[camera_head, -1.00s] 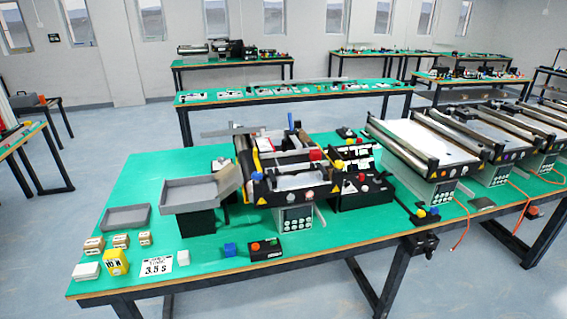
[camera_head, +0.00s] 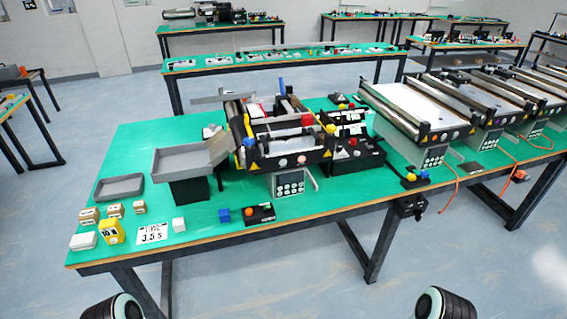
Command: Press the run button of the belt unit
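The belt unit (camera_head: 268,165) stands on the green table, a dark framed machine with yellow parts. A white panel with several dark buttons (camera_head: 290,183) hangs on its front. Two round knobs, one pale (camera_head: 281,163) and one pinkish (camera_head: 301,160), sit on its front rail. A small black box (camera_head: 260,214) with an orange-red button lies on the table in front of the unit. I cannot tell which of these is the run button. Two dark rounded parts of my own arms show at the bottom edge; neither gripper's fingers are in view.
A grey tray on a black stand (camera_head: 190,158) is left of the unit, with a flat grey tray (camera_head: 119,187) further left. More conveyors (camera_head: 430,115) stand at right.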

